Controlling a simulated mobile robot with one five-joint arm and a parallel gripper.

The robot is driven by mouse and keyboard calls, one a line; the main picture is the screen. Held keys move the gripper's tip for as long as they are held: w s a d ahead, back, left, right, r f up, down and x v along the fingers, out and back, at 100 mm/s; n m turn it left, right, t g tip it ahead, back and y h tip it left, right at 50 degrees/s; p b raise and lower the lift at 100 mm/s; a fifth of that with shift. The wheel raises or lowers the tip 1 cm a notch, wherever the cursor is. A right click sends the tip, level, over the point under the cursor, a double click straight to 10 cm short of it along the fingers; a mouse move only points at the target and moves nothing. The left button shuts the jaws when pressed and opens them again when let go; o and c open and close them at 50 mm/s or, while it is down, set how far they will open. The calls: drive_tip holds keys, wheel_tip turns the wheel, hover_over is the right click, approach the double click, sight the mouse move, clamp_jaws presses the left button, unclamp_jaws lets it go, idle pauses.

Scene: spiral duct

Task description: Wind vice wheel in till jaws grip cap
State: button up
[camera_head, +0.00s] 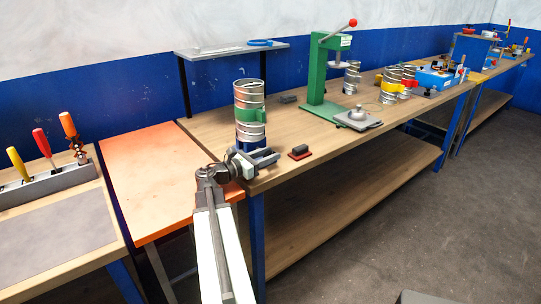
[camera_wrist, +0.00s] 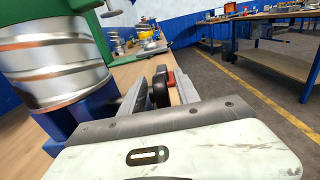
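A spiral metal duct (camera_head: 250,91) with a green band stands upright at the near left corner of the long bench. At its foot is a blue vice (camera_head: 249,147) with grey bars (camera_head: 264,157) reaching right. My gripper (camera_head: 228,169) is at the vice's near side, over the bench edge. In the wrist view the duct (camera_wrist: 55,60) fills the left, above the blue vice body (camera_wrist: 95,112). I cannot pick out the cap.
A small black block with a red base (camera_head: 300,152) lies right of the vice. A green press (camera_head: 325,75) and a grey plate (camera_head: 358,119) stand farther along the bench. An orange-topped table (camera_head: 150,175) is at left, beside a rack of screwdrivers (camera_head: 45,182). Floor at right is open.

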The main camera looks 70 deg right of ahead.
drive_tip(key=shift+s+d, duration=0.2)
drive_tip(key=shift+d, duration=0.1)
drive_tip(key=shift+c, duration=0.4)
clamp_jaws()
drive_tip(key=shift+r, duration=0.1)
